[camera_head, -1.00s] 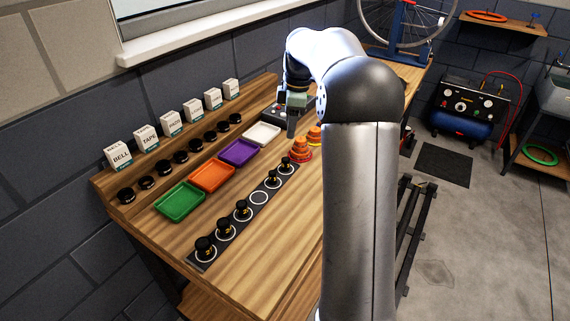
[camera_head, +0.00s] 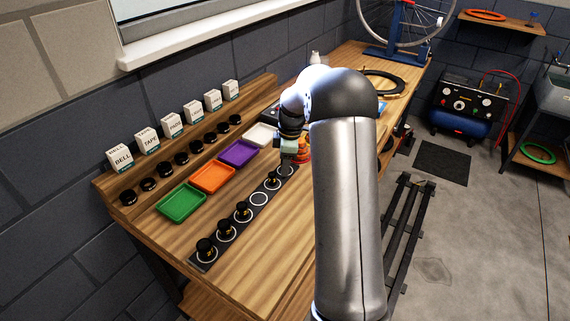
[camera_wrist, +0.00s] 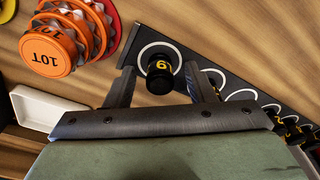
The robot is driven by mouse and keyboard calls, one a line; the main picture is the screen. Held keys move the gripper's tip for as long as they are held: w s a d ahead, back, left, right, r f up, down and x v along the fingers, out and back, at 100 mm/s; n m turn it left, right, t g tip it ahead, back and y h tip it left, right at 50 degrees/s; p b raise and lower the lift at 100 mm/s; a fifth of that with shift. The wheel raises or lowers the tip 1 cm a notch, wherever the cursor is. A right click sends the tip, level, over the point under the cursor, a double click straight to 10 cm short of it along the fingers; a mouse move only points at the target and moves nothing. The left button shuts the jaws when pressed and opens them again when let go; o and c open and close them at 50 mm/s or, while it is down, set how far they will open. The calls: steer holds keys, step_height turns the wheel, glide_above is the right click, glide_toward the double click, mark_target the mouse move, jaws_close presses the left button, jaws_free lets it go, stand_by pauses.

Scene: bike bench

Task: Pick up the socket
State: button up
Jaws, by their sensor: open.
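In the wrist view a small black socket (camera_wrist: 160,77) with a yellow numeral stands by a white ring on a dark strip (camera_wrist: 187,60). My gripper (camera_wrist: 162,85) is open, one finger on each side of this socket, with visible gaps between. In the head view my gripper (camera_head: 288,156) is low over the far end of the strip (camera_head: 232,228) and hides most of that socket. Other sockets stand along the strip, such as the near one (camera_head: 206,248) and one next to my gripper (camera_head: 271,181). One white ring (camera_head: 259,199) is empty.
Orange stacked discs (camera_wrist: 70,38) marked 10T stand close to my gripper. A white tray (camera_wrist: 38,108) is beside them. Purple (camera_head: 239,153), orange (camera_head: 212,177) and green (camera_head: 181,203) trays line the bench left of the strip. The near bench top is clear.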

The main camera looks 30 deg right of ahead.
steer(key=shift+f, duration=0.1)
jaws_close()
